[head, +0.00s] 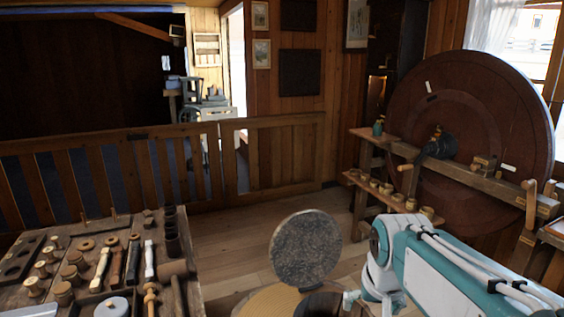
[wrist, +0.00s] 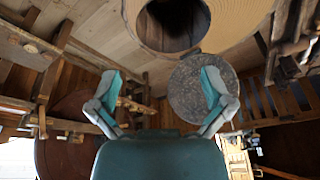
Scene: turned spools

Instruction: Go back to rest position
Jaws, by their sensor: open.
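My gripper (wrist: 162,78) shows in the wrist view with its two teal and grey fingers spread wide apart and nothing between them. The round grey speckled disc (wrist: 200,92) lies beyond the fingers, partly behind the right one. My teal and white arm reaches in from the lower right of the head view; the fingers cannot be made out there. In the head view the disc (head: 306,248) stands tilted up on edge, left of my arm. A pale round wooden top (head: 262,302) is below it. In the wrist view this top (wrist: 235,30) has a dark round opening.
A workbench (head: 200,290) with turned spools and tools is at lower left. A slatted wooden fence (head: 285,155) crosses behind. A large dark red wheel (head: 500,120) and a wooden rack (head: 460,180) with small pots stand at right. Bare floor (head: 225,240) lies between.

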